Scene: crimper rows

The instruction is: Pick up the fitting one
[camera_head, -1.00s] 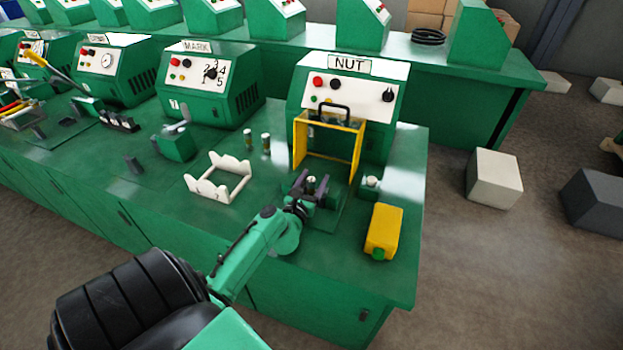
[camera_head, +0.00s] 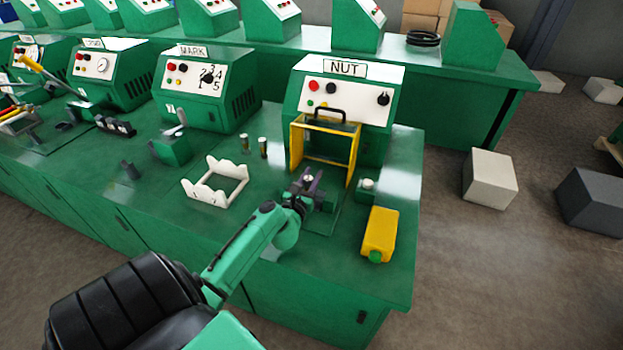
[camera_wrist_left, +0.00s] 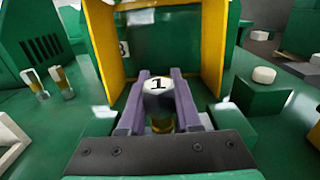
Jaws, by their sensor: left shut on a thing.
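The fitting one (camera_wrist_left: 158,85) has a white top marked "1" and a brassy lower part, seen in the wrist view. My left gripper (camera_wrist_left: 160,95) is shut on it, with a purple finger on each side. In the head view the left gripper (camera_head: 307,183) is low at the front of the NUT machine (camera_head: 343,90), before its yellow guard frame (camera_head: 297,148). The fitting's lower end is partly hidden, so I cannot tell whether it touches anything below. My right gripper is out of view.
Two similar fittings stand left, one (camera_head: 245,142) beside another (camera_head: 263,147). A white cradle (camera_head: 238,190) lies near them.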

